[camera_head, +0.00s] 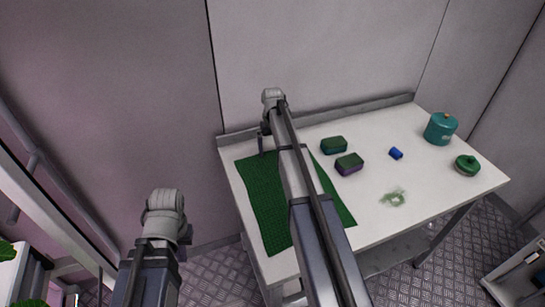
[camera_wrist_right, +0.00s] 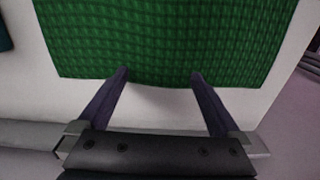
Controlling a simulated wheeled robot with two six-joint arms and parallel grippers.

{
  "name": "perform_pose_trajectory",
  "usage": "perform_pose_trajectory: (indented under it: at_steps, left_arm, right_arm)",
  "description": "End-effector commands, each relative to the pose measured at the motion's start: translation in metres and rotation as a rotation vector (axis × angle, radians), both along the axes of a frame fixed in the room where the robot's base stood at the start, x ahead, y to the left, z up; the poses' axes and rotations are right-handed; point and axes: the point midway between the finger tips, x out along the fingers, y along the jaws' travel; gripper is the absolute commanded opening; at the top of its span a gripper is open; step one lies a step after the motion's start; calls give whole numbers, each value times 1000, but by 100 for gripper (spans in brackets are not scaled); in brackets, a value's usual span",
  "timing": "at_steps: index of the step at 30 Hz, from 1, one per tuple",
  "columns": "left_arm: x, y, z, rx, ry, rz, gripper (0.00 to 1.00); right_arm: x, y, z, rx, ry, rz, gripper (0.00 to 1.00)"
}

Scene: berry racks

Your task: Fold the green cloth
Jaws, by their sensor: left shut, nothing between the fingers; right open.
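The green cloth (camera_head: 262,190) lies spread flat on the left part of the white table (camera_head: 385,215), partly hidden behind my right arm. In the right wrist view the cloth (camera_wrist_right: 165,35) fills the upper part, with its near edge at the fingertips. My right gripper (camera_wrist_right: 160,73) is open, one finger to each side, with nothing held; I cannot tell whether the tips touch the cloth. In the head view the right gripper (camera_head: 264,143) is at the cloth's far edge. My left gripper (camera_head: 180,245) is shut and empty, off the table to the left; its fingertips are hard to see.
Two sponges (camera_head: 334,145) (camera_head: 349,163), a small blue object (camera_head: 396,153), a pale green scrap (camera_head: 394,198), a teal canister (camera_head: 441,128) and a green-lidded pot (camera_head: 467,165) stand right of the cloth. A raised ledge (camera_head: 350,115) and wall bound the table's back.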

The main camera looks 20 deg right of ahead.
Motion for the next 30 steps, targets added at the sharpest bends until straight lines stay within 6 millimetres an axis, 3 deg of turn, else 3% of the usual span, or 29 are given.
perform_pose_trajectory:
  at_steps: [5, 30]
  left_arm:
    - [0, 0, 0, 0, 0, 0, 0]
    - [0, 0, 0, 0, 0, 0, 0]
  right_arm:
    - [0, 0, 0, 0, 1, 0, 96]
    - [0, 0, 0, 1, 1, 0, 49]
